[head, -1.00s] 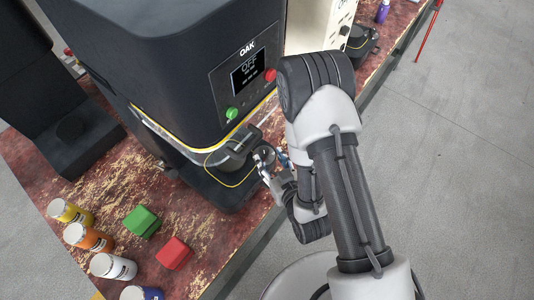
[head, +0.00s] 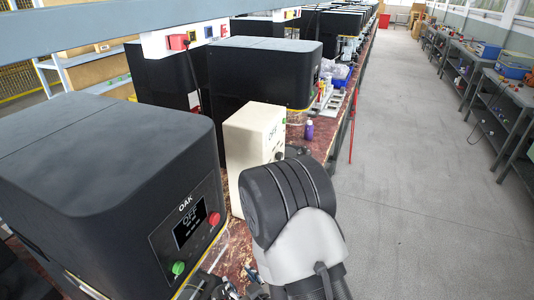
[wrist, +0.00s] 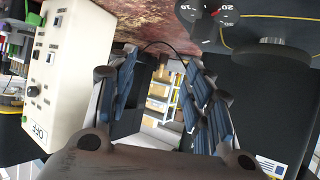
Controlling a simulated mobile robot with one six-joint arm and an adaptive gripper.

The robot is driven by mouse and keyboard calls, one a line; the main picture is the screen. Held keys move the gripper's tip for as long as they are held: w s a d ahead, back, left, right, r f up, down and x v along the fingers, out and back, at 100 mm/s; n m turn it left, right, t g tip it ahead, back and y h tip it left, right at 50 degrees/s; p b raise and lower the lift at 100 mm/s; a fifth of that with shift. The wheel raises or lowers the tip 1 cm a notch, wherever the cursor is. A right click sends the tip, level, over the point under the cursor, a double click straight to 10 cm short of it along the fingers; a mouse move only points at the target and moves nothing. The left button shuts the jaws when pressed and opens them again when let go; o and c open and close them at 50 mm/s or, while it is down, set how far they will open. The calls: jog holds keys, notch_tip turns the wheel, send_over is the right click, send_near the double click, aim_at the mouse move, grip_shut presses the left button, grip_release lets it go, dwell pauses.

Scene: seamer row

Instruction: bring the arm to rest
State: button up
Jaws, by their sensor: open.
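My gripper (wrist: 160,95) shows in the wrist view with its two blue-padded fingers spread apart and nothing between them. In the head view only a bit of it shows at the bottom edge, beside the black OAK machine (head: 110,170), and my arm hides part of that area. The OAK machine's screen reads OFF, with a green button and a red button on its panel. In the wrist view a dark part with a dial (wrist: 215,12) lies close at the upper right of the gripper.
A cream box (head: 250,150) stands just beyond the OAK machine; it also shows at the left of the wrist view (wrist: 70,70). A purple bottle (head: 309,131) stands on the worn red bench. More black machines line the row. The grey aisle floor (head: 400,170) on the right is clear.

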jog(key=d+r+m+g+h, duration=0.2)
jog(key=d+r+m+h, duration=0.25)
jog(key=d+r, duration=1.1)
jog(key=s+d+r+m+g+h, duration=0.1)
jog(key=s+d+r+g, duration=0.1)
jog(key=s+r, duration=0.3)
jog(key=s+d+r+m+g+h, duration=0.1)
jog(key=s+d+r, duration=0.3)
jog(key=s, duration=1)
notch_tip(320, 180, up, 2)
jog(key=shift+s+r+g, duration=0.1)
jog(key=shift+s+g, duration=0.15)
jog(key=shift+g, duration=0.15)
